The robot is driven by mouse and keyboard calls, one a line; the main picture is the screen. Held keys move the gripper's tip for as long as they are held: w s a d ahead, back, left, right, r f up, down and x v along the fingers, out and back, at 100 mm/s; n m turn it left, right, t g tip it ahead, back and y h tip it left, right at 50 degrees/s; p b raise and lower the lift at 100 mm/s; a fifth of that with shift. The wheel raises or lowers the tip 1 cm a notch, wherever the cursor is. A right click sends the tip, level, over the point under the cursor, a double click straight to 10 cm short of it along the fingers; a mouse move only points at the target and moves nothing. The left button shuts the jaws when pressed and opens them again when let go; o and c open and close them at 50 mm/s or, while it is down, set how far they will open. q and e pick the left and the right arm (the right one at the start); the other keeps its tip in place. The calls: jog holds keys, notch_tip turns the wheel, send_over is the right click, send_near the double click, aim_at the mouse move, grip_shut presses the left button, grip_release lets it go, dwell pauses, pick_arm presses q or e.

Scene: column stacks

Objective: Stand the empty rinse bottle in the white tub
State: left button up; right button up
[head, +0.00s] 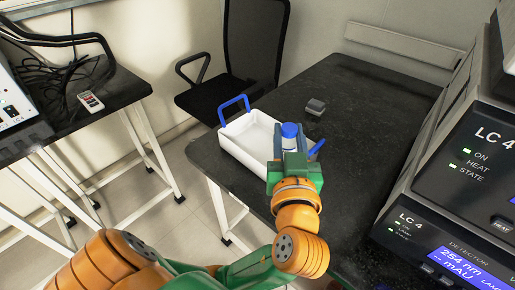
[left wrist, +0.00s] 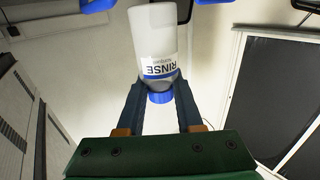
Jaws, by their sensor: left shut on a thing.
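The white tub (head: 231,146) with blue handles stands on the black bench. The rinse bottle (left wrist: 155,40), pale with a blue cap, is held by my left gripper (head: 290,158). In the head view the bottle (head: 290,141) looks upright, cap up, at the right part of the tub. The gripper hides its lower part, so I cannot tell whether its base touches the tub floor. In the left wrist view the fingers are on either side of the bottle near its cap, and the RINSE label shows upside down. My right gripper is out of view.
A small grey object (head: 315,106) lies on the bench behind the tub. LC 4 instruments (head: 450,190) stand at the right. A black chair (head: 235,70) is behind the bench. A second table (head: 90,115) with cables is at the left. The bench's far right is clear.

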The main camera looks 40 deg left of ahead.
pick_arm(q)
notch_tip(320, 180, up, 4)
jog(key=w+d+m+h+b, duration=0.1)
jog(key=w+b, duration=0.1)
jog(key=w+a+f, duration=0.4)
jog(key=w+a, duration=0.1)
jog(key=a, duration=0.3)
jog(key=shift+t, duration=0.4)
jog(key=shift+w+a+f+b, duration=0.4)
jog(key=shift+a+f+b, duration=0.2)
jog(key=shift+f, duration=1.05)
jog(key=shift+w+a+f+b, duration=0.4)
jog(key=shift+a+f+b, duration=0.25)
jog(key=shift+f, duration=1.05)
jog(key=shift+w+a+f+b, duration=0.45)
jog(key=shift+a+f, duration=0.3)
jog(key=shift+f, duration=0.9)
jog(key=o, duration=1)
jog(key=shift+r, duration=0.1)
